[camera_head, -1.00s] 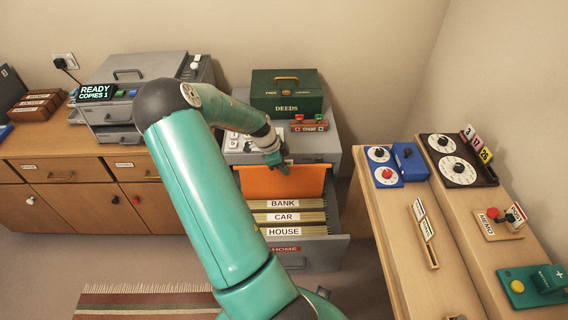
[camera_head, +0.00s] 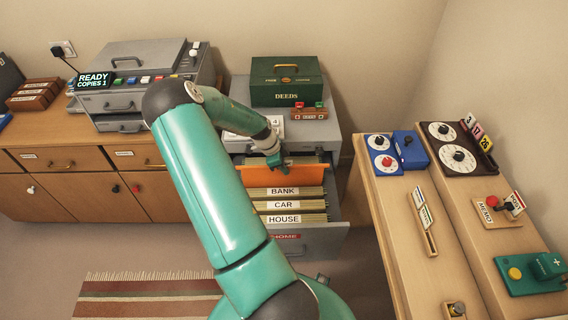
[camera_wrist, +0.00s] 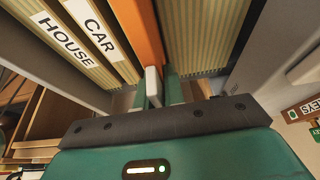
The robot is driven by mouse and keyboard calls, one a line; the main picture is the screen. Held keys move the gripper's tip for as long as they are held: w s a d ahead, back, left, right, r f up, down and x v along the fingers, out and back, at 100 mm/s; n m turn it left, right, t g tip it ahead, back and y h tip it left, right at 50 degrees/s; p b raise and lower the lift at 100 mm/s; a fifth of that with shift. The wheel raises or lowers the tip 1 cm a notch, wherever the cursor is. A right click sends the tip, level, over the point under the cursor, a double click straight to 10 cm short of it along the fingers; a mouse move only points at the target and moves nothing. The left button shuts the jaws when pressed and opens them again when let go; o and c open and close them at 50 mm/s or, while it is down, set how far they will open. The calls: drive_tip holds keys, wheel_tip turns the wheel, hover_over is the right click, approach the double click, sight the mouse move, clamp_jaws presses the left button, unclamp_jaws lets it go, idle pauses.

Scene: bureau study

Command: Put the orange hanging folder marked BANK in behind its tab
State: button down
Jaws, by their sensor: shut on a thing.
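My gripper (camera_head: 276,160) is shut on the top edge of the orange hanging folder (camera_head: 302,175) above the open grey drawer (camera_head: 325,238). The folder sits low in the drawer, just behind the white BANK tab (camera_head: 283,191), with only its upper strip showing. The CAR tab (camera_head: 283,204) and HOUSE tab (camera_head: 283,219) stand in front of it. In the wrist view the fingers (camera_wrist: 158,90) pinch the orange folder (camera_wrist: 142,30), which lies between the tabbed files and more striped files. Its lower edge and any marking on it are hidden.
A grey copier (camera_head: 140,85) sits on the left sideboard. Wooden desks (camera_head: 385,225) with dials stand at right. A striped rug (camera_head: 150,297) lies on the floor.

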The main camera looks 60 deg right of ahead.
sight(284, 180)
drive_tip(key=shift+f, duration=3.95)
drive_tip(key=c, duration=1.4)
unclamp_jaws()
drive_tip(key=v, duration=1.4)
